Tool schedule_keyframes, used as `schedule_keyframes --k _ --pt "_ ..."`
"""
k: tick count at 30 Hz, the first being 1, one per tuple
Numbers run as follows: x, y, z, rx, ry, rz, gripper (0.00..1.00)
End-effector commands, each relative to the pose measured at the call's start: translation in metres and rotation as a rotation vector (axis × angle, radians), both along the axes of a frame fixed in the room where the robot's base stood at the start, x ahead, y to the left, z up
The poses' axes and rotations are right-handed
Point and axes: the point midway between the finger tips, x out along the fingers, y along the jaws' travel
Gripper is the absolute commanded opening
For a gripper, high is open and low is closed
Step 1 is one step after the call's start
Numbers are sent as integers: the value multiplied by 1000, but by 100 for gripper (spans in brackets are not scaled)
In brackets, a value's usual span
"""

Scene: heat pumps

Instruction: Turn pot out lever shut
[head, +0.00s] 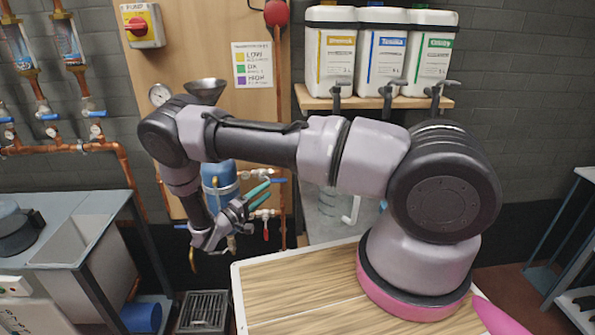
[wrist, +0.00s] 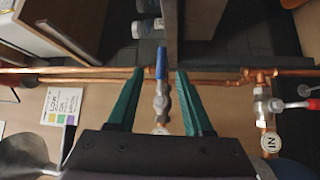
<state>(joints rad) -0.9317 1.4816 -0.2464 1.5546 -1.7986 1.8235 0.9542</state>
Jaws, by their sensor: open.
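In the wrist view a blue lever (wrist: 161,65) stands between my gripper's two green fingers. It lies in line with the brass and steel valve body (wrist: 161,102) below it in the picture. A round tag at this valve is partly hidden by my gripper, so I cannot read it. My gripper (wrist: 159,72) is open, one finger on each side of the lever, with gaps showing. In the head view my gripper (head: 264,193) is beside the blue pot (head: 218,178), by the valves to its right; which lever it straddles is hard to tell there.
A second valve (wrist: 262,102) tagged IN has a red lever (wrist: 301,104) pointing across it, right of my gripper. Copper pipe (wrist: 90,75) runs behind the fingers. A funnel (head: 206,88) and gauge (head: 159,94) sit above the pot. A wooden worktop (head: 300,295) lies below my arm.

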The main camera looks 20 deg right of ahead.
Motion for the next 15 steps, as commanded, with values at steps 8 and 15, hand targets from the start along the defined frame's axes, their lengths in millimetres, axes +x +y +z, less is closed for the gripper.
schedule_keyframes --k 8,15 --pt "13 -20 1 -6 -4 6 51" --pt "38 -58 7 -5 -5 5 51"
